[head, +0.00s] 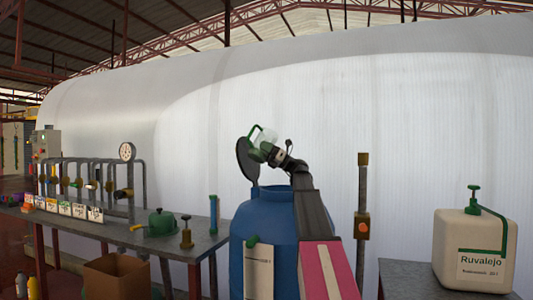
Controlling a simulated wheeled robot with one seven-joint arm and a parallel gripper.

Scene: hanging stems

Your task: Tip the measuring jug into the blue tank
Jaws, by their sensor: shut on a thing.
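The measuring jug (265,136), clear with a green handle, is in the head view above the blue tank (265,213). It looks tilted, and no liquid can be made out in it. My gripper (274,155) is shut on the jug at its lower right side; the fingers are small and partly hidden. The tank's dark round lid (245,162) stands up at the left of its mouth. The tank is open at the top, and its inside is hidden. My arm covers the tank's right side.
A bench (195,243) at left holds a green-topped device (160,222), valves and labelled cards. A cardboard box (117,277) is below it. A white Ruvalejo canister (471,250) stands on a table at right. A post (362,200) rises right of my arm.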

